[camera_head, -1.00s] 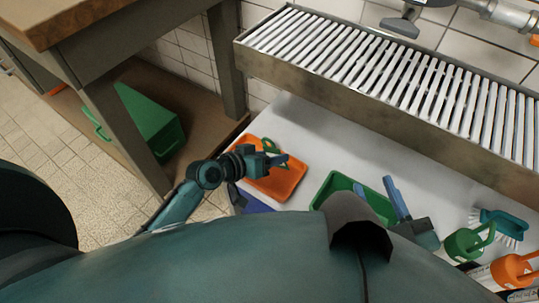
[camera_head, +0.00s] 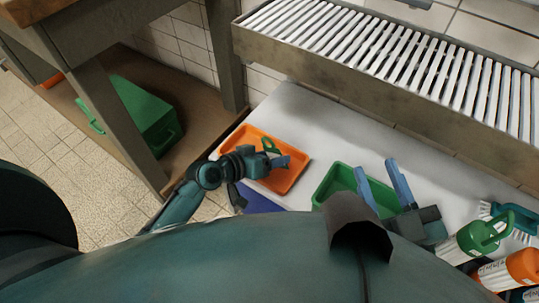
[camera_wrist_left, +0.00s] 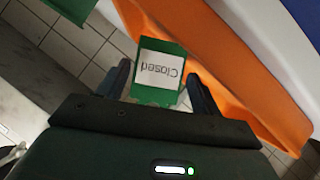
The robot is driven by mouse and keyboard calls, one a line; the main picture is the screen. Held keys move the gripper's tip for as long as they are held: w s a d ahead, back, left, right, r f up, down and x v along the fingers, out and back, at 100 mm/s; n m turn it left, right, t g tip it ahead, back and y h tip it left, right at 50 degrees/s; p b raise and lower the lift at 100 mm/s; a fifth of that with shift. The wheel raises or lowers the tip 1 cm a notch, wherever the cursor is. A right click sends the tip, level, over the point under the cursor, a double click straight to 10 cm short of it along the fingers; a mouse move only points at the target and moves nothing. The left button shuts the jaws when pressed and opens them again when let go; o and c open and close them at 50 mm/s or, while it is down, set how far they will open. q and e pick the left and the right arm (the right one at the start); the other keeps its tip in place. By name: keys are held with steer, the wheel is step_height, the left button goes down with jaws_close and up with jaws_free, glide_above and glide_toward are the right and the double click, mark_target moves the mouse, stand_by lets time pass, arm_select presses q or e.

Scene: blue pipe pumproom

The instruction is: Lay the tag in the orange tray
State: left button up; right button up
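The tag (camera_wrist_left: 158,72) is a green plate with a white "Closed" label, shown upside down between the fingers in the left wrist view. In the head view the tag (camera_head: 270,145) shows as a small green piece over the orange tray (camera_head: 292,180). The tray's orange wall (camera_wrist_left: 225,60) runs beside the tag in the wrist view.
A green tray (camera_head: 334,180) stands right of the orange one on the white surface (camera_head: 330,130). Green-topped (camera_head: 485,235) and orange-topped (camera_head: 522,266) bottles and a teal brush (camera_head: 516,218) are at the right. A metal grating (camera_head: 390,60) runs behind.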

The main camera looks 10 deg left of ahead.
arm_select(q)
steer(key=shift+o, duration=1.3)
steer(key=shift+r, duration=0.1)
steer(key=shift+s+a+r, duration=0.2)
steer(key=shift+s+a, duration=0.05)
steer(key=shift+s, duration=0.05)
steer(key=p+v, duration=0.3)
steer(key=v, duration=0.9)
steer(key=shift+p, duration=0.35)
arm_select(e)
steer(key=shift+s+d+n+h, duration=0.15)
steer(key=shift+d+n+h, duration=0.2)
steer(key=shift+n+h, duration=0.05)
arm_select(q)
steer(key=shift+s, duration=0.15)
arm_select(e)
steer(key=shift+s, duration=0.1)
